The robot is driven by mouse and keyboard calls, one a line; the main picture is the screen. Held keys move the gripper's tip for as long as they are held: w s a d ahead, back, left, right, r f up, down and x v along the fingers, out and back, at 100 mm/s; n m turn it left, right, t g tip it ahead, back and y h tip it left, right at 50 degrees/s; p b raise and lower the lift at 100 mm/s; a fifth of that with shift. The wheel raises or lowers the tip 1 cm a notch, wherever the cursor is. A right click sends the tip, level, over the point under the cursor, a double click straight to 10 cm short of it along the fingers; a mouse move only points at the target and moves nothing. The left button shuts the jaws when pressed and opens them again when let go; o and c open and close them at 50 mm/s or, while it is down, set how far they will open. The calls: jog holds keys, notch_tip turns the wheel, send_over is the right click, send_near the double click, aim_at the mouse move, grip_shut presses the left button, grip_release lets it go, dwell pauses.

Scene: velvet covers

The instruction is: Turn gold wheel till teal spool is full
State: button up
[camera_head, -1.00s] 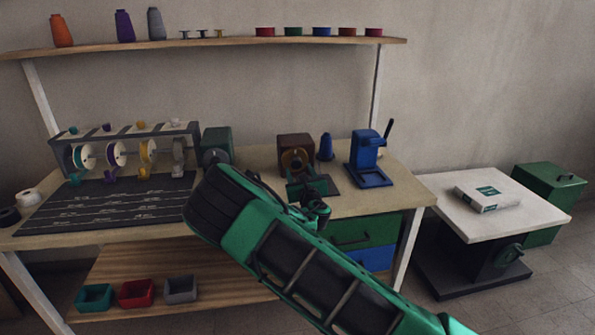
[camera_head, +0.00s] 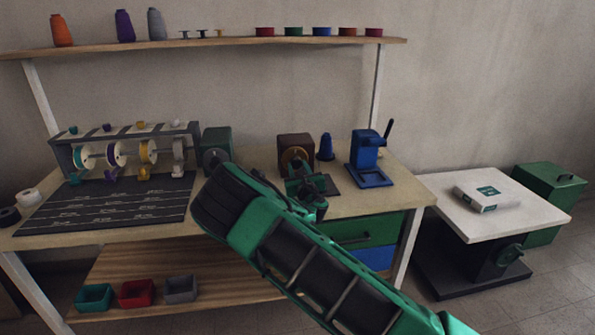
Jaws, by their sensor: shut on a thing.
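The gold wheel (camera_head: 292,155) is on the front of a brown box on the bench, partly covered by my gripper. My gripper (camera_head: 293,167) is at the wheel's front and shut on it; the exact grip is too small and dark to see. The teal spool (camera_head: 84,156) is a pale disc with a teal edge, at the left end of a grey rack. How much thread is on it is too small to tell.
Purple (camera_head: 115,153) and gold (camera_head: 149,150) spools hang beside the teal one. A green box with a dark wheel (camera_head: 216,145) stands left of the brown box. A blue cone (camera_head: 326,147) and blue cranked machine (camera_head: 366,160) stand to the right. My arm crosses the bench front.

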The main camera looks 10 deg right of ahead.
jog(key=m, duration=0.7)
jog(key=shift+m, duration=0.4)
jog(key=m, duration=0.3)
jog(key=shift+d+m, duration=0.1)
jog(key=shift+m, duration=0.2)
jog(key=m, duration=0.4)
jog(key=shift+d+m, duration=0.1)
jog(key=shift+m, duration=0.2)
jog(key=m, duration=0.3)
jog(key=shift+f+m, duration=0.15)
jog(key=shift+m, duration=0.15)
jog(key=m, duration=0.3)
jog(key=shift+m, duration=0.3)
jog(key=m, duration=0.4)
jog(key=shift+s+f, duration=0.1)
jog(key=shift+f+m, duration=0.1)
jog(key=shift+m, duration=1.6)
